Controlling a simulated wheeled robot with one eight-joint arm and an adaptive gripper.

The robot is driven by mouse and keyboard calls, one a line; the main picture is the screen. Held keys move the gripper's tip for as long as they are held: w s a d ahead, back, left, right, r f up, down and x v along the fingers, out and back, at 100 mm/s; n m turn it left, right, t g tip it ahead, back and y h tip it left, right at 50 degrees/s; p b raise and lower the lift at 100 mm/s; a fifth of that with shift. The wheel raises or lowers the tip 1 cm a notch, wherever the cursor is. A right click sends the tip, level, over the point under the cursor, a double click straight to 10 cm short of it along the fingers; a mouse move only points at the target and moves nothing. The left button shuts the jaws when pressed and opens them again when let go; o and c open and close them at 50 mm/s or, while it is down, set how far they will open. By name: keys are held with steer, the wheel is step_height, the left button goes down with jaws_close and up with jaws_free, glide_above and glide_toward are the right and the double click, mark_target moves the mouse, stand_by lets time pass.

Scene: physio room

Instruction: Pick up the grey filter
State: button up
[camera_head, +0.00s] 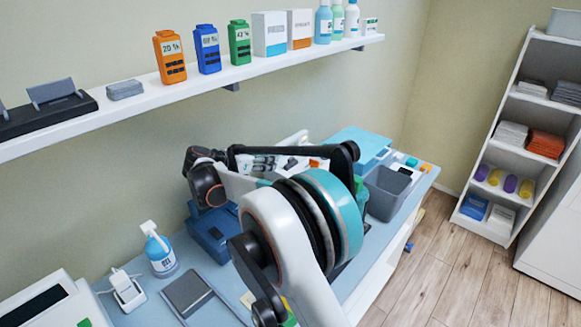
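A small flat grey block with a ridged look (125,89) lies on the white wall shelf, right of a black holder. It looks like the grey filter, though it is too small to be sure. My arm fills the middle of the view, folded above the counter. What seems to be my gripper (262,162) shows as small grey and dark jointed parts behind the arm's upper link, well below and right of the grey block. Its fingertips cannot be made out. I see nothing held in it.
The wall shelf (225,80) also holds orange, blue and green containers, boxes and bottles. A shelving rack (500,182) stands right.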

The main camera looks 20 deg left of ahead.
steer(key=a, duration=0.1)
steer(key=b, duration=0.2)
glide_toward(290, 158)
steer(key=x, duration=0.4)
steer(key=shift+w+a+f, duration=0.1)
steer(key=shift+w+a, duration=0.05)
steer(key=shift+w, duration=0.05)
steer(key=b+x, duration=0.1)
steer(key=x, duration=0.1)
steer(key=b+x, duration=0.1)
steer(key=x, duration=0.2)
steer(key=shift+d, duration=0.3)
jaws_close()
